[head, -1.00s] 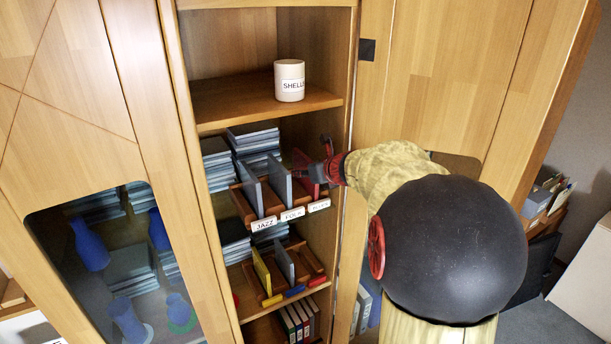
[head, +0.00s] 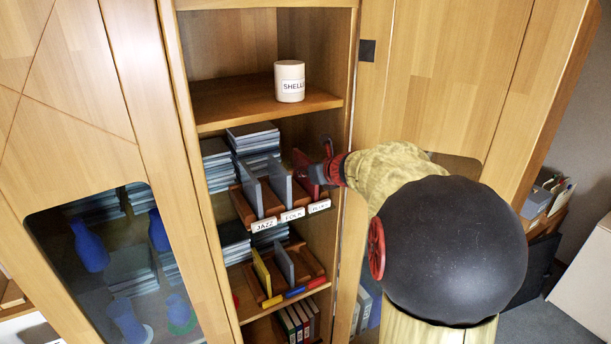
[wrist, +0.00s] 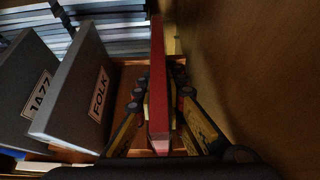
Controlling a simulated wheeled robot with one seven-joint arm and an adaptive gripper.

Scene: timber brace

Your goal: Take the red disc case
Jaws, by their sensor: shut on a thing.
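The red disc case (wrist: 158,85) stands upright in the right slot of the wooden rack (head: 240,208), the one with the label that seems to read BLUES (head: 319,206). In the wrist view my gripper (wrist: 159,100) has one finger on each side of the case and is shut on it. In the head view the gripper (head: 322,172) reaches in from the right and partly hides the case (head: 302,163). I cannot tell whether the case is clear of the rack floor.
Grey cases labelled JAZZ (wrist: 28,85) and FOLK (wrist: 75,85) stand just left. The cabinet's wooden side wall (wrist: 240,70) is close on the right. Stacked cases (head: 254,140) lie behind. A SHELLS jar (head: 290,82) stands on the shelf above; a lower rack (head: 318,268) holds yellow and grey cases.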

